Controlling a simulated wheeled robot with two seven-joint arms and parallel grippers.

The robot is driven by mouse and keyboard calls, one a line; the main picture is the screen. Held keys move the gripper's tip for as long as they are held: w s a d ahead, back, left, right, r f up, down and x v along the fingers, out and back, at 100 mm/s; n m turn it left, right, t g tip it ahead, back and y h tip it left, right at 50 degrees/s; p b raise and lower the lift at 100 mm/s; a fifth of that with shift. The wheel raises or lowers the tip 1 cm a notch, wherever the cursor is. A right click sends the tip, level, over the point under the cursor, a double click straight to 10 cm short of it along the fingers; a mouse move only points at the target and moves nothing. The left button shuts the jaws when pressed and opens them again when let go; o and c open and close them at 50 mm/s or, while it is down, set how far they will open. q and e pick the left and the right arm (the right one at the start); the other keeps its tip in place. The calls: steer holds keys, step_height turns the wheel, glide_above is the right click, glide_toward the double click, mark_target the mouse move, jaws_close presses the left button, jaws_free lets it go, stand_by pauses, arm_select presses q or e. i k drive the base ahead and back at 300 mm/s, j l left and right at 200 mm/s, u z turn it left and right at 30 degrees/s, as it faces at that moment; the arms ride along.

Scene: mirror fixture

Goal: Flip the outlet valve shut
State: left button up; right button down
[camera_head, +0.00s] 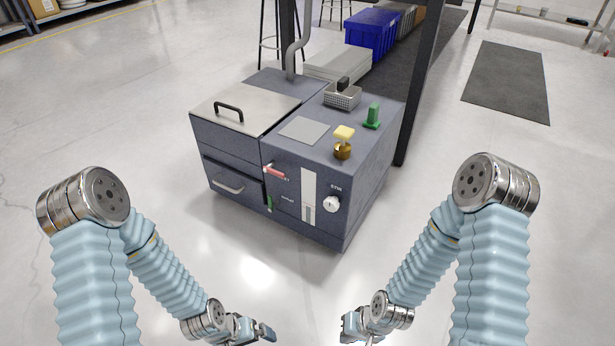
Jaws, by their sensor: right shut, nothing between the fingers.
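A dark grey machine (375,180) stands on the floor in front of me. Its front face carries a red lever (275,171), lying nearly level with a slight tilt, and a small green lever (269,203) below it, hanging about upright. A brass valve with a yellow handle (344,133) stands on top. I cannot tell from the tiny labels which one is the outlet valve. My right gripper (350,327) is shut and empty at the bottom of the view, apart from the machine. My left gripper (262,331) is also low and apart from it; its jaw opening is unclear.
The machine has a lidded top (245,105), a drawer handle (228,185), a white knob (331,204), a wire basket (342,96) and a green fitting (373,116). A dark post (420,90) stands behind right. The floor between my arms and the machine is clear.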

mark_target(272, 206)
steer(key=i+j+z, duration=0.2)
steer(key=i+j, duration=0.15)
steer(key=i+j+z, duration=0.2)
steer(key=i+j, duration=0.15)
steer(key=j, duration=0.15)
steer(key=i+j+z, duration=0.25)
steer(key=j, duration=0.3)
steer(key=i, duration=0.05)
